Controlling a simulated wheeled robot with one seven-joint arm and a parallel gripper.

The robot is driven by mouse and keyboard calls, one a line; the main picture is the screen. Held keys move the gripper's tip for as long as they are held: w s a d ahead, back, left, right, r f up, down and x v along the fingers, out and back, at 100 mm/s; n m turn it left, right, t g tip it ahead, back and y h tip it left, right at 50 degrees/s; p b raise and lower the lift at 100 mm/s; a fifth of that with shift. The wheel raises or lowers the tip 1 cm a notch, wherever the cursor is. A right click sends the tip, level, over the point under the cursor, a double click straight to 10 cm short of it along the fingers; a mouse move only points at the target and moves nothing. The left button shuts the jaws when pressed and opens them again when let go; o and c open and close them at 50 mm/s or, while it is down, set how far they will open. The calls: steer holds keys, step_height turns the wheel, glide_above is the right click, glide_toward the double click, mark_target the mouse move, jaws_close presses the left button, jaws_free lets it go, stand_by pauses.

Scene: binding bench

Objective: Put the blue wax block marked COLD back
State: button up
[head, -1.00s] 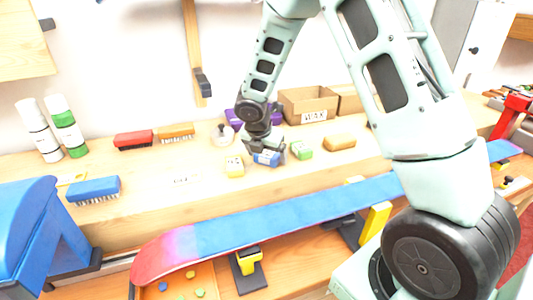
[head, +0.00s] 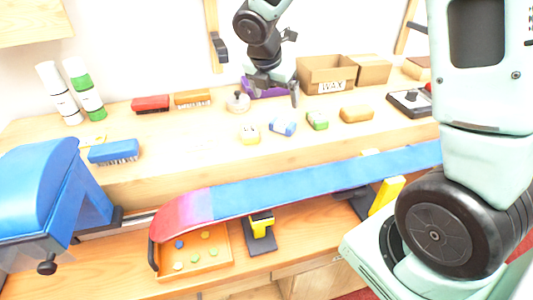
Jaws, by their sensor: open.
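A cardboard box labelled WAX (head: 325,76) stands at the back of the shelf, to the right of my gripper. Its inside is mostly hidden.
A tan block (head: 356,114) lies right of the green one. A purple box (head: 262,88) is partly behind my gripper. A small round-knobbed pot (head: 238,102) stands left. Brushes (head: 151,104) and bottles (head: 88,92) are further left. A snowboard (head: 300,188) lies along the front.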

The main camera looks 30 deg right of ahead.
steer(key=s+a+m+y, duration=0.3)
steer(key=s+a+m, duration=0.5)
steer(key=s+a, duration=0.6)
steer(key=s+a+m+g, duration=0.1)
steer(key=s+a+m, duration=0.2)
steer(key=s, duration=0.4)
steer(key=s+a+m+g+y, duration=0.1)
steer(key=s+a+m, duration=0.3)
steer(key=s, duration=0.3)
steer(key=shift+a+r+m, duration=0.15)
steer(key=shift+a+m, duration=0.05)
steer(key=shift+m, duration=0.3)
